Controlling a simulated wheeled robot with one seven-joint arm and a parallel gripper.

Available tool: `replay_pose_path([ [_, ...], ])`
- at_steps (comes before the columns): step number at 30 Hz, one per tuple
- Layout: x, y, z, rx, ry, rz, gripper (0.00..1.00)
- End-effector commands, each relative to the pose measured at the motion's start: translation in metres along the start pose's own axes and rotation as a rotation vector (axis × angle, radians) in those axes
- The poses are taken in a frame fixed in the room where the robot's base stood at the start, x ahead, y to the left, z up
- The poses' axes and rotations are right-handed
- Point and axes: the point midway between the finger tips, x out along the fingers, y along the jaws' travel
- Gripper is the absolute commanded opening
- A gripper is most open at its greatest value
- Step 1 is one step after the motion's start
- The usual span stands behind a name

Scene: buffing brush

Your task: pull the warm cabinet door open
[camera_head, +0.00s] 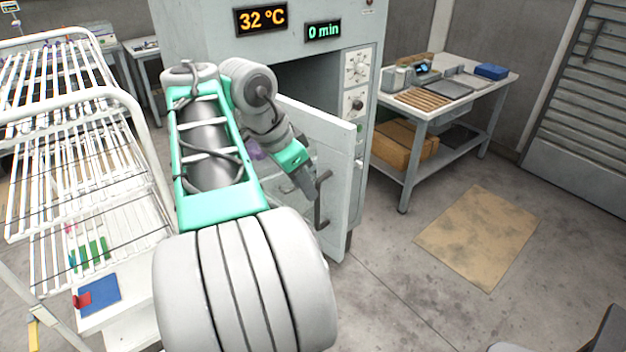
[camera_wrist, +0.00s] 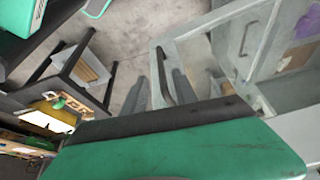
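The warm cabinet (camera_head: 270,50) is a tall grey box with lit displays. Its door (camera_head: 338,150) stands partly open, swung out toward me, and the dark inside shows behind it. The dark door handle (camera_head: 319,212) is a bar on the door's outer face; it also shows in the wrist view (camera_wrist: 162,66). My gripper (camera_head: 309,194) is at the handle's upper part. In the wrist view its two fingers (camera_wrist: 171,88) lie close together on either side of the handle and look shut on it. Their exact contact is partly hidden.
A white wire rack (camera_head: 70,160) stands close on the left. A side table (camera_head: 450,100) with trays stands right of the cabinet. A flat tan mat (camera_head: 480,235) lies on the floor at the right. The floor in front of the door is clear.

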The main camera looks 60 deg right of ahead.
Motion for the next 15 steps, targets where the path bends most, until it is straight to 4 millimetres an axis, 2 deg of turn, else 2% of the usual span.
replay_pose_path([
  [1,0.014,0.001,0.003,-0.002,0.000,0.003,0.34],
  [3,0.029,0.001,0.004,-0.002,0.000,0.003,0.34],
  [9,0.064,0.001,0.003,-0.005,0.001,0.001,0.34],
  [15,0.075,0.000,0.002,-0.006,0.000,-0.001,0.34],
])
